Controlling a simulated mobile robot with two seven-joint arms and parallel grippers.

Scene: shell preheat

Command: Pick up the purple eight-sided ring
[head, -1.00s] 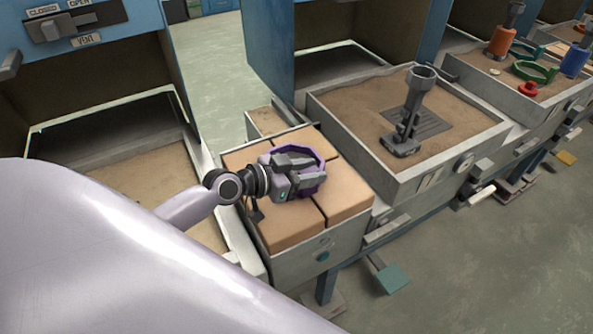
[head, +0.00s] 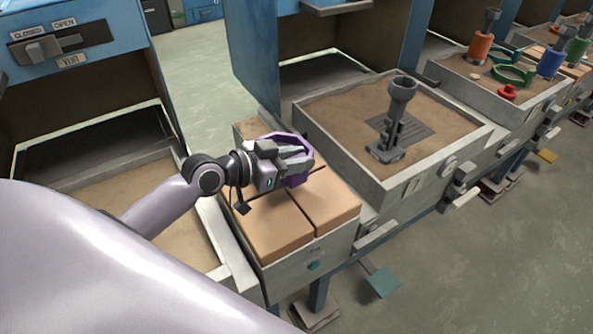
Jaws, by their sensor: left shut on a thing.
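The purple eight-sided ring (head: 299,179) is in the head view, left of the middle, partly hidden behind my left gripper (head: 296,160). My left gripper is shut on the ring. It holds the ring over the back part of a station topped with tan blocks (head: 272,222). The ring looks raised above the blocks, though the exact gap is hard to tell. My right gripper is not in the view.
A sand tray (head: 335,112) with a grey upright tool (head: 397,125) stands to the right. Farther right, another tray holds green rings (head: 513,74), a red piece (head: 507,93) and coloured cylinders. A blue cabinet (head: 60,45) stands at left.

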